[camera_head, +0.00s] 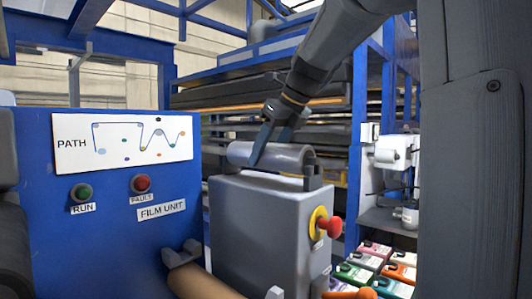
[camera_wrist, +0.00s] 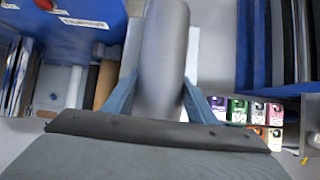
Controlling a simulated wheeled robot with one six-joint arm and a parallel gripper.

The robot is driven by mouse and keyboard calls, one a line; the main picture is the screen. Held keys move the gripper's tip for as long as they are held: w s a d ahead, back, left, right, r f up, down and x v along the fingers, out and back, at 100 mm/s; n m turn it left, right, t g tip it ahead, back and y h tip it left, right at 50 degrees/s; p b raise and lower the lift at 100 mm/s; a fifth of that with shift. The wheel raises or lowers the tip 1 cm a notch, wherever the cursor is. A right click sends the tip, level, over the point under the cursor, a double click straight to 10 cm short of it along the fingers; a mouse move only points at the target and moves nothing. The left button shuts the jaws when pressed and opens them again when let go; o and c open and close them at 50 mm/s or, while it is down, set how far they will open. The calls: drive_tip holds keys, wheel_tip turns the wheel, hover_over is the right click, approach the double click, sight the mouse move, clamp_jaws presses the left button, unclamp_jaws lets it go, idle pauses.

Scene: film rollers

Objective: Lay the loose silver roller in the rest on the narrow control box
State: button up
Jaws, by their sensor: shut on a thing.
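The silver roller (camera_head: 285,157) lies level just over the top of the narrow grey control box (camera_head: 258,222). My gripper (camera_head: 263,158) comes from above and is shut on the roller near its middle. In the wrist view the roller (camera_wrist: 164,50) runs lengthwise between the two blue fingers (camera_wrist: 158,103). The rest's dark right bracket (camera_head: 313,174) stands at the roller's right end. The rest's left side is mostly hidden. I cannot tell whether the roller touches the rest or hangs slightly above it.
A red knob on a yellow ring (camera_head: 322,224) sticks out of the box's right side. A blue FILM UNIT panel (camera_head: 120,240) stands to the left. A brown roller (camera_head: 200,284) sits low in front. Coloured packs (camera_head: 366,265) lie at lower right.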

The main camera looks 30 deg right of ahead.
drive_tip(key=shift+f, duration=0.85)
idle(0.8)
drive_tip(key=o, duration=1.6)
drive_tip(key=shift+f, duration=0.1)
drive_tip(key=v, duration=0.7)
drive_tip(key=shift+w+b, duration=0.15)
drive_tip(key=shift+b, duration=0.2)
drive_tip(key=shift+s+r, duration=0.3)
drive_tip(key=shift+r, duration=0.15)
